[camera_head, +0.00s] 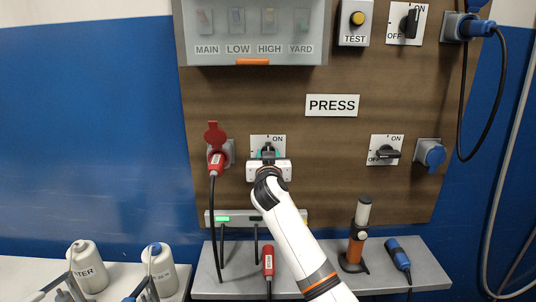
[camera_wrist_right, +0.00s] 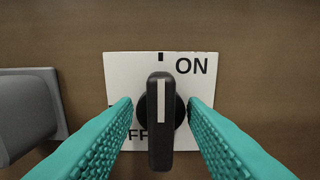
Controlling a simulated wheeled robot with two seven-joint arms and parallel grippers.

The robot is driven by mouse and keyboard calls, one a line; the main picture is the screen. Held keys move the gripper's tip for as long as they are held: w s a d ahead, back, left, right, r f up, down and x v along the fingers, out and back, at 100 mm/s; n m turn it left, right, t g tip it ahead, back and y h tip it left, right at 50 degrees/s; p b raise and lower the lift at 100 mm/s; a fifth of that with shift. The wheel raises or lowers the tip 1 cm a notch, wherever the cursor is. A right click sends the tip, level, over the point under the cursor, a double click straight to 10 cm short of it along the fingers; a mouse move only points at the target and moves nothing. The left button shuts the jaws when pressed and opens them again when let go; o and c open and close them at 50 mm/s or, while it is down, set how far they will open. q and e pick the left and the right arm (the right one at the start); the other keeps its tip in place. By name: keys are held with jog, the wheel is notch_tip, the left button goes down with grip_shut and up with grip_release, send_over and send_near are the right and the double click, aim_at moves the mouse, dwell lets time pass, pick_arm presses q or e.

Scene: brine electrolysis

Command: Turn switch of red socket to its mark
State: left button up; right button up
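The red socket (camera_head: 229,152) with its raised red lid has a red plug (camera_head: 216,163) in it. The switch on the white ON/OFF plate (camera_head: 261,139) is right of it, partly hidden by my right gripper (camera_head: 268,153). In the right wrist view the black knob (camera_wrist_right: 160,140) stands upright, its white line pointing up toward the black tick (camera_wrist_right: 160,57) beside ON. The teal fingers of the right gripper (camera_wrist_right: 160,108) are on either side of the knob, with small gaps visible on both sides. My left gripper is not in view.
Another ON/OFF switch (camera_head: 388,154) and a blue socket (camera_head: 430,153) are to the right. A PRESS sign (camera_head: 332,105) is above. A grey shelf (camera_head: 328,262) below carries a red connector (camera_head: 268,264), an orange-black device (camera_head: 357,246) and a blue connector (camera_head: 398,256).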

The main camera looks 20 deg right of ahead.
jog(key=shift+w+d+f, duration=0.1)
grip_shut()
jog(key=shift+n, duration=0.4)
jog(key=n+p, duration=0.1)
jog(key=n, duration=0.4)
jog(key=n+p, duration=0.1)
jog(key=n, duration=0.5)
jog(key=n+p, duration=0.2)
jog(key=n, duration=0.4)
jog(key=shift+a+f, duration=0.3)
jog(key=shift+a, duration=0.1)
jog(key=shift+f, duration=0.1)
